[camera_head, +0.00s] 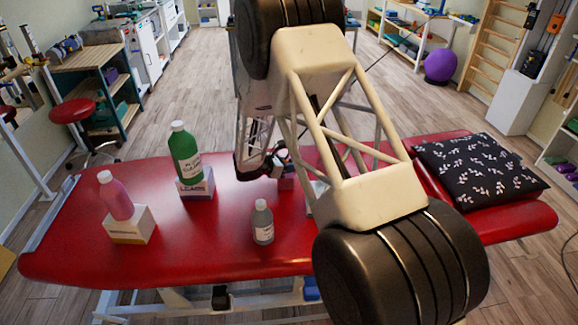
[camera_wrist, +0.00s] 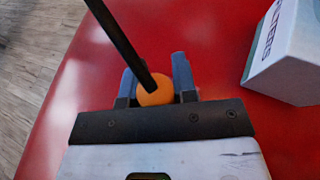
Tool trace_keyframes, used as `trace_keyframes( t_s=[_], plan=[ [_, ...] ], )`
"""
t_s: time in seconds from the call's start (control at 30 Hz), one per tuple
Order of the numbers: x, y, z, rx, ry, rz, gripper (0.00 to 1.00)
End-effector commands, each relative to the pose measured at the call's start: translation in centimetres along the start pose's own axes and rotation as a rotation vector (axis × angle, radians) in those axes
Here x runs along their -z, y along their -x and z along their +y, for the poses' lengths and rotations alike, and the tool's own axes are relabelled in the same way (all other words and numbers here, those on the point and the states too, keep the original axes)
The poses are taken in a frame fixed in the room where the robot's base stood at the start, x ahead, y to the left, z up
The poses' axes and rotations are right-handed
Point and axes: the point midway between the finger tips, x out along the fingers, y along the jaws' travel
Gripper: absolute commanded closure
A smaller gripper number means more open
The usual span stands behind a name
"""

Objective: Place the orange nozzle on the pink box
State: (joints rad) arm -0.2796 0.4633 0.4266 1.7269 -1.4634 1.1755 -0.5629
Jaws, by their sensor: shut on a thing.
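The orange nozzle (camera_wrist: 155,91) shows in the wrist view as a round orange piece with a long dark rod running up and left from it. My gripper (camera_wrist: 155,74) is shut on it, one finger on each side, above the red surface. In the head view my gripper (camera_head: 277,162) is over the middle of the red table; the nozzle cannot be made out there.
The red treatment table (camera_head: 200,248) carries a green bottle (camera_head: 184,153) on a box (camera_head: 195,186), a pink bottle (camera_head: 115,196) on a white box (camera_head: 130,226), a grey bottle (camera_head: 262,222) and a black patterned pillow (camera_head: 480,170). A white-and-teal box (camera_wrist: 286,68) stands right of my gripper.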

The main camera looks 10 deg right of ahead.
Motion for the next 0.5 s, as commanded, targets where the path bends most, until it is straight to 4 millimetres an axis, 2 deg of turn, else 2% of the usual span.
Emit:
trace_keyframes(
  t_s=[0.07,0.1,0.23,0.5],
  plan=[
    [0.20,-0.08,-0.01,0.000,0.001,0.000,0.99],
    [0.18,-0.07,-0.01,0.000,0.001,0.000,0.69],
    [0.16,-0.07,-0.01,0.000,0.000,0.000,0.49],
    [0.14,-0.06,0.00,0.000,0.000,0.000,0.48]
  ],
)
